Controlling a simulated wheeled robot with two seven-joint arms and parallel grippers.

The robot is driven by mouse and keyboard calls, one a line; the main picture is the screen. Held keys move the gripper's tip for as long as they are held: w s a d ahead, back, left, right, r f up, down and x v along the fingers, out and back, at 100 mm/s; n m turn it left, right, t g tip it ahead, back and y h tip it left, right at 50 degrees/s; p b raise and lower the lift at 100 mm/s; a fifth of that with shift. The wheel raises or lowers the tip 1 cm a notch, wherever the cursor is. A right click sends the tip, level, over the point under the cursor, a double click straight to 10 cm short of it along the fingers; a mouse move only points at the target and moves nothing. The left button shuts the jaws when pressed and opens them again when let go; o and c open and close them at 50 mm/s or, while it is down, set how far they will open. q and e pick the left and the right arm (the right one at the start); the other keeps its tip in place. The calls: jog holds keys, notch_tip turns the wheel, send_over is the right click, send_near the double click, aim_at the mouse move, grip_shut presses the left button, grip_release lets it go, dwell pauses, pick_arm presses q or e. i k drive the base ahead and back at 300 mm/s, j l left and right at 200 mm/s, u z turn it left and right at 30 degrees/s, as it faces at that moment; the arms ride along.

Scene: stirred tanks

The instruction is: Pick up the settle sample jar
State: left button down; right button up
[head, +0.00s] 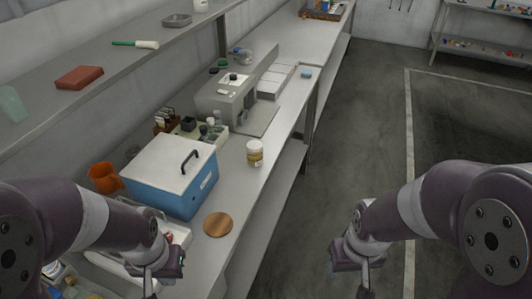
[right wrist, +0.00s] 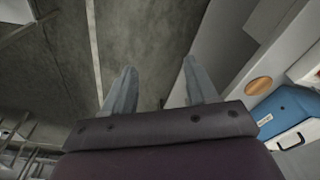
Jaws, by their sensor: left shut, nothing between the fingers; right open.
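A small jar (head: 255,153) with a pale lid and yellowish-brown contents stands upright near the bench's front edge, right of the blue box. It looks like the settle sample jar, but its label is too small to read. My left gripper (head: 160,284) is low in the head view, near the front of the bench, shut and empty, apart from the jar. My right gripper (head: 364,288) hangs over the floor, right of the bench and apart from the jar. In the right wrist view its fingers (right wrist: 156,88) are spread with nothing between them.
A blue box with a white lid (head: 172,178) and a round wooden disc (head: 218,224) lie on the bench near the jar. An orange jug (head: 104,177) stands behind the box. A grey machine (head: 228,97) stands further back. A shelf (head: 110,62) runs above the bench's left side.

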aim_at(254, 161)
jog(key=k+u, duration=0.2)
jog(key=u, duration=0.15)
jog(key=k+j+u, duration=0.1)
jog(key=k+u, duration=0.25)
jog(key=k+j+u, duration=0.1)
jog(key=u, duration=0.25)
jog(key=i+l+u, duration=0.25)
jog(key=u, duration=0.15)
jog(key=i+l+u, duration=0.25)
jog(key=l+u, duration=0.15)
jog(key=k+z, duration=0.15)
jog(key=z, duration=0.2)
jog(key=k+z, duration=0.15)
jog(key=z, duration=0.25)
jog(key=k+l+z, duration=0.15)
jog(key=z, duration=0.2)
jog(key=i+j+z, duration=0.2)
jog(key=z, duration=0.2)
jog(key=i+j+z, duration=0.15)
jog(key=z, duration=0.2)
jog(key=i+l+u, duration=0.45)
jog(key=i+l, duration=0.2)
jog(key=i+l+u, duration=0.2)
jog(key=i+l, duration=0.25)
jog(key=i+l+u, duration=0.25)
jog(key=l, duration=0.25)
jog(key=i+l+u, duration=0.2)
jog(key=l, duration=0.3)
jog(key=i, duration=0.1)
